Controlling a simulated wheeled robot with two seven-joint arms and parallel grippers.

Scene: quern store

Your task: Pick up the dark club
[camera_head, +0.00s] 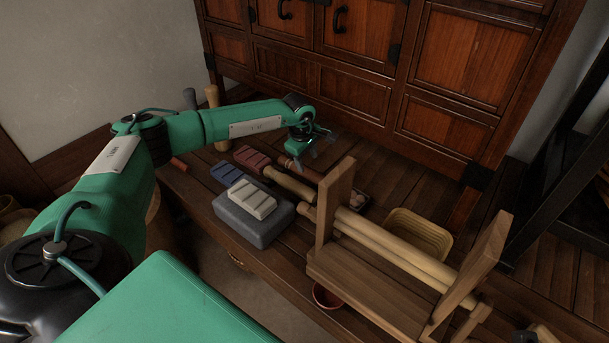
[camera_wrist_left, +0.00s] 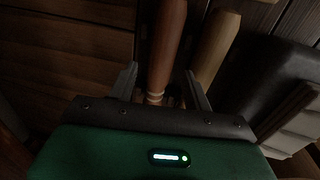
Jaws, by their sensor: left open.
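The dark club (camera_head: 307,173) is a reddish-brown turned piece of wood lying on the wooden bench beside a paler club (camera_head: 290,184). My left gripper (camera_head: 314,152) is over the near end of the dark club, open and empty. In the left wrist view the dark club (camera_wrist_left: 166,45) runs up between the two spread fingers of my left gripper (camera_wrist_left: 162,85), with the pale club (camera_wrist_left: 215,48) close on its right, near the right finger. Whether the fingers reach down around the dark club cannot be told. My right gripper is not in view.
A grey block with a cream ribbed bar (camera_head: 251,198) on top stands near the clubs. Blue (camera_head: 227,174) and dark red (camera_head: 252,158) ribbed bars lie by it. A wooden frame with rollers (camera_head: 385,240) and a yellow tray (camera_head: 420,232) are right. A cabinet (camera_head: 345,95) stands behind.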

